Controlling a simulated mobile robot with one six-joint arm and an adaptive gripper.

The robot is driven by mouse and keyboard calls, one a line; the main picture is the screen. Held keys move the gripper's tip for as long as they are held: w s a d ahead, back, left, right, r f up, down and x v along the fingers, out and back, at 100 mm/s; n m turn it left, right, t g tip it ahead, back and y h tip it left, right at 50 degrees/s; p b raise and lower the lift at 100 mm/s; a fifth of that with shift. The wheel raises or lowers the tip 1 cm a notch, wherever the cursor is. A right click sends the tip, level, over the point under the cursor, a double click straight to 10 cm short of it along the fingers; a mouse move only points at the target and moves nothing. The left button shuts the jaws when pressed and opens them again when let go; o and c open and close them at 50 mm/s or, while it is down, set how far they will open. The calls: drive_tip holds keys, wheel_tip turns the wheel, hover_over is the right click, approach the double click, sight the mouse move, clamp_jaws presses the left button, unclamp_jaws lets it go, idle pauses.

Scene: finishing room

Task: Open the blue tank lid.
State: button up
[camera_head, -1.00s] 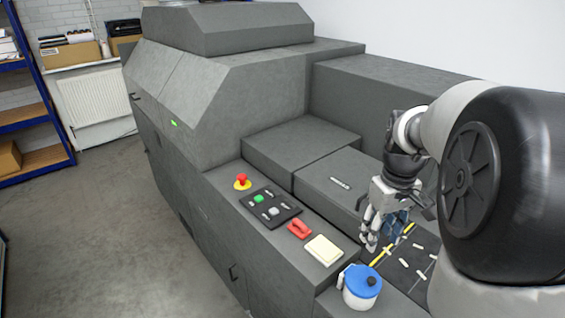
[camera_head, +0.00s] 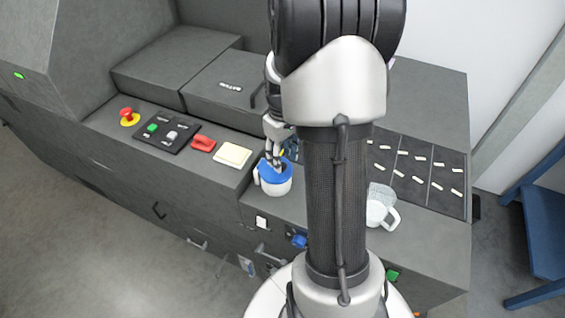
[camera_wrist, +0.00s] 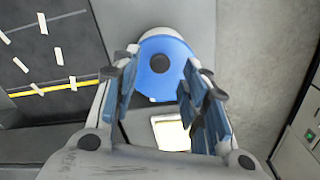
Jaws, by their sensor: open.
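The blue tank lid (camera_head: 282,178) sits on a white tank (camera_head: 276,189) with a handle at its left, on the dark machine top. In the wrist view the round blue lid (camera_wrist: 172,80) has a dark knob (camera_wrist: 160,64) and shows between and beyond my fingers. My gripper (camera_head: 274,158) is open, pointing down just above the lid, with its fingertips at or near the lid's top. In the wrist view my gripper (camera_wrist: 163,62) has its two fingers apart on either side of the knob. I cannot tell whether they touch it. The lid looks shut.
A cream pad (camera_head: 233,155), a red handle (camera_head: 204,144), a button panel (camera_head: 165,132) and a red emergency stop (camera_head: 128,115) lie left of the tank. A clear-and-white jug (camera_head: 378,210) stands right, partly behind my arm. Marked dark panels (camera_head: 415,175) lie beyond.

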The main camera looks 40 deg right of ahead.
drive_tip(key=shift+f, duration=1.25)
drive_tip(key=shift+c, duration=0.3)
clamp_jaws()
